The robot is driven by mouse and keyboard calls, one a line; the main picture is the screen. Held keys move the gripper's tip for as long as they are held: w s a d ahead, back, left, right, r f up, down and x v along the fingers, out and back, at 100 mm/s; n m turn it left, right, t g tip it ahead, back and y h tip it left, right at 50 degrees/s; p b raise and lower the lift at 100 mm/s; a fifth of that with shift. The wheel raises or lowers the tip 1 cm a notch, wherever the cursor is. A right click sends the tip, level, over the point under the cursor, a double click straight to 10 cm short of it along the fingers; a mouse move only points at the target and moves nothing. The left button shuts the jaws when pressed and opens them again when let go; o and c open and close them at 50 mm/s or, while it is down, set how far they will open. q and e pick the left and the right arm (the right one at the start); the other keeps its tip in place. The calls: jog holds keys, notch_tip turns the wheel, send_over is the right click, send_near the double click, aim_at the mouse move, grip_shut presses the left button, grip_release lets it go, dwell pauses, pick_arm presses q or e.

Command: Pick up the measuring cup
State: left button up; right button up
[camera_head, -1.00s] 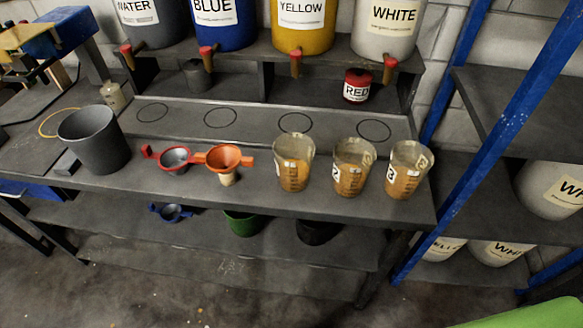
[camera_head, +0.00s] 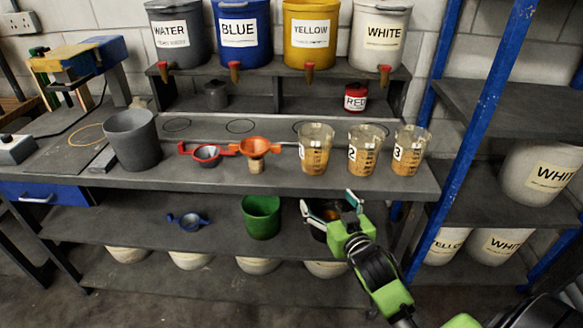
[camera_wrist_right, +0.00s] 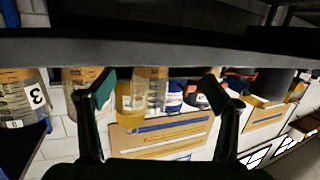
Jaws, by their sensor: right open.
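Three clear measuring cups with amber-brown lower parts stand in a row on the right of the bench top: cup 1 (camera_head: 315,152), cup 2 (camera_head: 367,153) and cup 3 (camera_head: 408,152). My right gripper (camera_head: 329,203) is open and empty. In the head view it appears below the bench's front edge, under cups 1 and 2, touching none of them. In the right wrist view, the gripper's two fingers (camera_wrist_right: 157,90) are spread apart, and a cup marked 3 (camera_wrist_right: 20,100) shows at the left edge. My left gripper is not in view.
A grey bucket (camera_head: 133,142), a red strainer (camera_head: 206,155) and an orange funnel (camera_head: 254,150) stand left of the cups. A green pot (camera_head: 261,216) and blue strainer (camera_head: 190,221) sit on the lower shelf. A blue rack post (camera_head: 460,150) rises at right.

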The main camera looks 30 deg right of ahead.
jog(key=t, duration=0.2)
send_near(319, 161)
jog(key=w, duration=0.3)
jog(key=w+d, duration=0.1)
jog(key=w, duration=0.5)
jog(key=shift+d+f+p, duration=0.1)
jog(key=shift+d+p, duration=0.25)
jog(key=shift+p, duration=0.05)
jog(key=shift+w+d, duration=0.15)
jog(key=shift+w, duration=0.45)
jog(key=w, duration=0.1)
jog(key=w+d+p, duration=0.1)
jog(key=w, duration=0.1)
jog(key=shift+w+d, duration=0.1)
jog(key=shift+w, duration=0.45)
jog(key=c, duration=1.5)
